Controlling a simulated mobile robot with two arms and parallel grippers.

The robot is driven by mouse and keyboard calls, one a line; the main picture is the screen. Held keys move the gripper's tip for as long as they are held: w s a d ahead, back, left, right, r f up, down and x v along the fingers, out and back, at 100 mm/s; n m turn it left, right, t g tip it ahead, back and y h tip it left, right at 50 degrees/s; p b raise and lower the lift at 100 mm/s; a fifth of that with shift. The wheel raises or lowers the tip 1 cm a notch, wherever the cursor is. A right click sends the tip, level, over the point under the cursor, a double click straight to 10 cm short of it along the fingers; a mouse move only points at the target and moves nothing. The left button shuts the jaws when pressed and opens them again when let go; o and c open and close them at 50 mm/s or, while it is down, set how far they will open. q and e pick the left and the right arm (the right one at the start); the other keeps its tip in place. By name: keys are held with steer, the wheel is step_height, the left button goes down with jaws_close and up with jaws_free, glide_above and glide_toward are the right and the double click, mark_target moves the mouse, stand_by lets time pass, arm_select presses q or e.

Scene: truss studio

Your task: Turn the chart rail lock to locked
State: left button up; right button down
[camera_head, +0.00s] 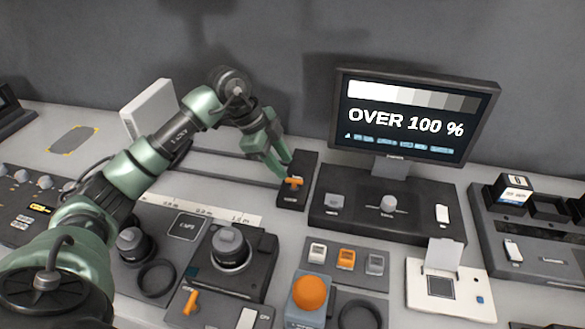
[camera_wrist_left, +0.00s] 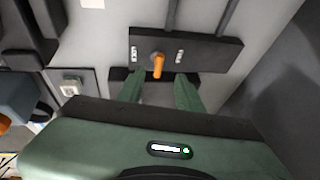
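The chart rail lock is a black block (camera_head: 297,200) at the right end of the dark rails, with a small orange lever (camera_head: 294,181) on top. My left gripper (camera_head: 280,160) comes down on the lock from above. Its green fingers (camera_wrist_left: 161,82) are open, one on each side of the lever's near end, with a gap visible on both sides. My right gripper is in no view.
A monitor (camera_head: 408,118) reading "OVER 100 %" stands to the right, behind a dark control panel (camera_head: 327,223). A white chart (camera_head: 151,108) stands at the left by the rails. In front are a large orange button (camera_head: 311,292), knobs and another orange lever (camera_head: 190,301).

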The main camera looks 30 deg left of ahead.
mark_target(294, 180)
arm_select(q)
steer(key=p+x, duration=0.1)
steer(key=x, duration=0.5)
steer(key=shift+d+f, duration=0.2)
steer(key=shift+d, duration=0.05)
steer(key=shift+s, duration=0.1)
jaws_close()
